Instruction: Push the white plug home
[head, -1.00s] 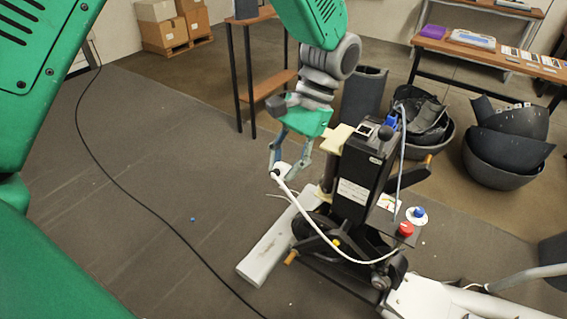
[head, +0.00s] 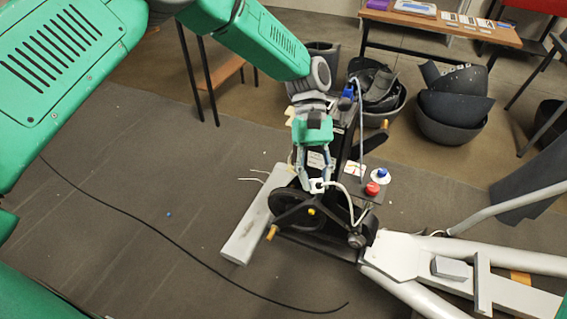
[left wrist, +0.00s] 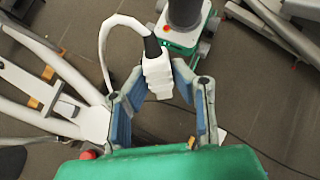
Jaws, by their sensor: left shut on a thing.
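My left gripper (head: 315,187) is shut on the white plug (head: 318,185), in front of the dark upright housing of the elliptical machine (head: 342,135). In the left wrist view the white plug (left wrist: 158,74) sits between the blue-padded fingers of the left gripper (left wrist: 160,82), its body pointing back toward the palm. A white cable (left wrist: 104,45) leaves its dark collar and curves away; in the head view it runs down to the machine's lower part. I cannot make out the socket for the plug. My right gripper is not in view.
A red knob (head: 371,188) and a blue knob (head: 382,174) stand on the machine's right side. A blue connector (head: 348,91) is near its top. A white beam (head: 250,225) lies left of it. A black cable (head: 150,230) crosses the floor. Dark covers and tubs (head: 450,110) stand behind.

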